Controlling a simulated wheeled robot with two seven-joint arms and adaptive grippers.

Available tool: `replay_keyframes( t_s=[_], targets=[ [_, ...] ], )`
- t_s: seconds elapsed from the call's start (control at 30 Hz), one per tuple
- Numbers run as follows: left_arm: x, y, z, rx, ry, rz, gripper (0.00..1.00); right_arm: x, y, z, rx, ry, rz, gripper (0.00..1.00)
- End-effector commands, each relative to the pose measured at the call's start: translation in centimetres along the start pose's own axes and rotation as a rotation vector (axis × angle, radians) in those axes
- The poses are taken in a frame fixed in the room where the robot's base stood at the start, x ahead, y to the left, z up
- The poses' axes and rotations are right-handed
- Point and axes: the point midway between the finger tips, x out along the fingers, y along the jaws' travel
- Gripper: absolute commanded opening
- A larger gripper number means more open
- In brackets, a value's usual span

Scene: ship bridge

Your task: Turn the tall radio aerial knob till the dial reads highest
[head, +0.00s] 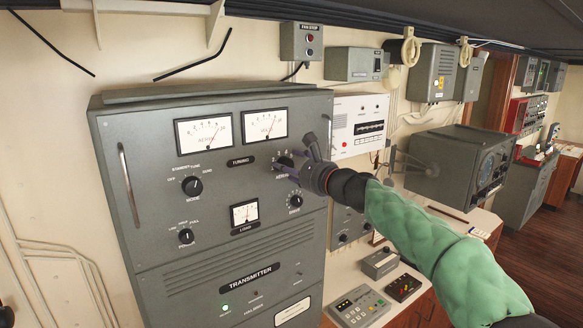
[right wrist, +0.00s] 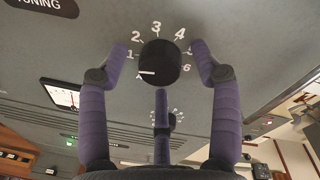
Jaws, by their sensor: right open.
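The tall grey transmitter cabinet (head: 225,255) stands in front of me. The black aerial knob (head: 284,163) sits at the right of its upper panel, partly hidden by my right gripper (head: 308,160). In the right wrist view the knob (right wrist: 160,60) is round, ringed by numbers, its white mark pointing left, below the 1. My right gripper (right wrist: 160,58) is open, with one purple finger on each side of the knob and gaps between.
A mode knob (head: 192,186) and a lower-left knob (head: 186,236) are on the same panel. Another small knob (head: 295,201) sits just below the aerial knob. A metal handle (head: 129,185) runs down the cabinet's left side. A desk with small control boxes (head: 357,305) lies at the lower right.

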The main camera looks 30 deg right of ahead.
Motion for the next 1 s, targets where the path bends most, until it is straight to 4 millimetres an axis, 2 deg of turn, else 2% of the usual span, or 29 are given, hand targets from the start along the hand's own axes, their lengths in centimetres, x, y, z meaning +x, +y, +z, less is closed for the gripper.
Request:
replay_keyframes(
  t_s=[0.23, 0.7, 0.83, 1.0],
  targets=[
    [0.0, 0.0, 0.0, 0.0, 0.0, 0.0, 0.4, -2.0, 0.0, 0.0, 0.0, 0.001, 0.0, 0.64],
    [0.0, 0.0, 0.0, 0.0, 0.0, 0.0, 0.4, -10.3, -0.1, 0.0, -0.001, 0.001, -0.003, 0.64],
    [0.0, 0.0, 0.0, 0.0, 0.0, 0.0, 0.4, -11.5, 0.0, 0.0, -0.001, 0.0, -0.002, 0.64],
    [0.0, 0.0, 0.0, 0.0, 0.0, 0.0, 0.4, -12.0, 0.0, 0.0, 0.0, 0.0, -0.001, 0.64]
  ],
)
